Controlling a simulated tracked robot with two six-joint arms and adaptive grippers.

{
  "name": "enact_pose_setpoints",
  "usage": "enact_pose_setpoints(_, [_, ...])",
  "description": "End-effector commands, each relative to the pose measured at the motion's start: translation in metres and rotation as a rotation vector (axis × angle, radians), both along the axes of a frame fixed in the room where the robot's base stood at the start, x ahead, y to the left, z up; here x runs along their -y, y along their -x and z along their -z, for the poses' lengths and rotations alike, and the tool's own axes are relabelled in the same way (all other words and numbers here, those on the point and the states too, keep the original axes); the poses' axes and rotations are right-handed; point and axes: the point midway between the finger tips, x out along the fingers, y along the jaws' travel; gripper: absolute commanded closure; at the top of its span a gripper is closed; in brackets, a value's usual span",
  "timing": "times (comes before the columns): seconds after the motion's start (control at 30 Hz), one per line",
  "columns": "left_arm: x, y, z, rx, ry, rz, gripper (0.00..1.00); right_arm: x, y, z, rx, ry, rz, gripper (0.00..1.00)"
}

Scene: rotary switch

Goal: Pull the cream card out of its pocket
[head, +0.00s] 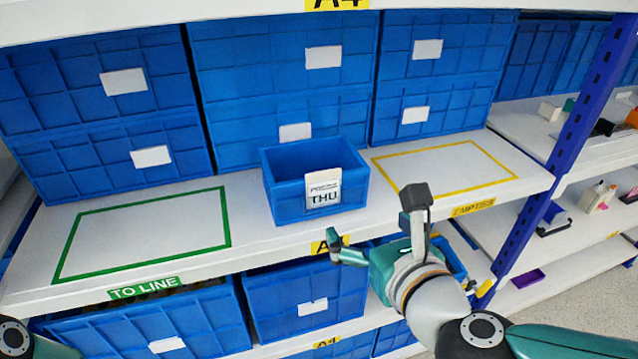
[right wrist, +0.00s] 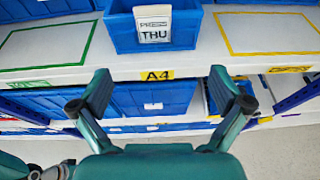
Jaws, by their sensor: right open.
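The cream card (head: 323,191) reads THU and stands upright at the front of a small blue bin (head: 284,197) on the white shelf. It also shows in the right wrist view (right wrist: 153,24), on the bin's front wall. The pocket itself is hard to make out. My right gripper (head: 345,248) is in front of the shelf edge, below and apart from the card. In the right wrist view its two fingers (right wrist: 161,92) are spread wide with nothing between them. My left gripper is not in view; only a bit of my left arm shows at the lower left.
A green outlined area (head: 143,235) marked TO LINE lies empty on the left of the shelf. A yellow outlined area (head: 445,166) marked EMPTIES lies empty on the right. Large blue bins (head: 280,75) stand behind; more sit below. A blue post (head: 565,140) stands at right.

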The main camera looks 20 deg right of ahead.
Motion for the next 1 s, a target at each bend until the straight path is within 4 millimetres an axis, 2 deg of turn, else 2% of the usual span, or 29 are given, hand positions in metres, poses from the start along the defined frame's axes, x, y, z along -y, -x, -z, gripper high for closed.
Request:
enact_pose_setpoints(0.03, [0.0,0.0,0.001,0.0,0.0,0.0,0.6,-0.005,0.002,-0.006,0.017,-0.007,-0.018,0.0])
enact_pose_setpoints(0.17, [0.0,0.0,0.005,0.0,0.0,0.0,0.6,-0.011,-0.009,-0.001,0.017,-0.002,-0.029,0.0])
enact_pose_setpoints(0.6, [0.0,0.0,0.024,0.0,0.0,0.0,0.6,-0.013,-0.093,0.025,0.015,0.0,-0.031,0.0])
enact_pose_setpoints(1.0, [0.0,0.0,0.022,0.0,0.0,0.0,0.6,-0.013,-0.125,0.031,0.015,-0.001,-0.031,0.0])
